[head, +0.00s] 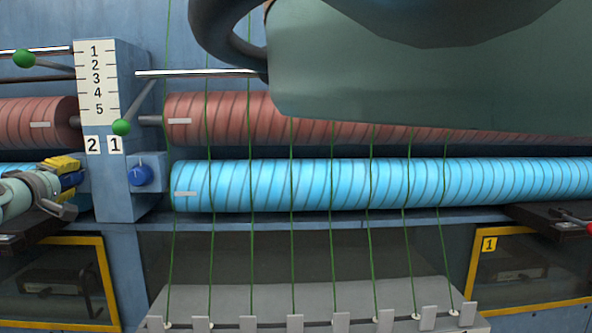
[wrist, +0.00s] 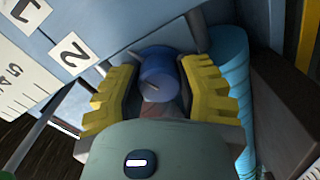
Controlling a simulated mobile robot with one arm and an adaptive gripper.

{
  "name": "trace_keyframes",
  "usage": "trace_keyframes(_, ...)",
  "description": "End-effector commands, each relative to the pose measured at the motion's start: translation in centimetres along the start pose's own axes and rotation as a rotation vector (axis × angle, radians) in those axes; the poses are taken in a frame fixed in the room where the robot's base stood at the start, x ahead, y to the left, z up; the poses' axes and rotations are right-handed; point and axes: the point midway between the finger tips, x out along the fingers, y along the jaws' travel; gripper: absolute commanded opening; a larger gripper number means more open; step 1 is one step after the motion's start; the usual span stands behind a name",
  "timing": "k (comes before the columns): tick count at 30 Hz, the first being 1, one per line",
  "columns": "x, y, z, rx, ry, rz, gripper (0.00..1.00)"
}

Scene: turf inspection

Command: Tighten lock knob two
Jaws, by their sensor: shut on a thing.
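Lock knob two (wrist: 160,76) is a round blue knob with a pale pointer line, beside the "2" label (wrist: 70,54) in the wrist view. My gripper (wrist: 162,84) has its ridged yellow fingers on both sides of this knob and is shut on it. In the head view my gripper (head: 68,178) is at the left edge, against the left side of the numbered post. There it hides most of knob two. Another blue knob (head: 141,176), with a pale mark, sits on the right side of the post below the "1" label (head: 115,145), apart from my gripper.
The numbered post (head: 97,85) stands between red rollers (head: 235,135) and blue rollers (head: 350,184). Green-tipped levers (head: 122,126) (head: 24,59) stick out on both sides. Green threads run down to a grey tray (head: 270,300). Yellow-framed windows (head: 105,285) are below.

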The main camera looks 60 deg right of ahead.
Motion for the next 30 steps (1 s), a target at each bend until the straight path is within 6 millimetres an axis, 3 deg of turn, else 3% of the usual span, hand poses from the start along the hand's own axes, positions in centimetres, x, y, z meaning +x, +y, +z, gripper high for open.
trace_keyframes(30, -0.04, -0.13, -0.08, -0.937, 0.003, -0.006, 0.0)
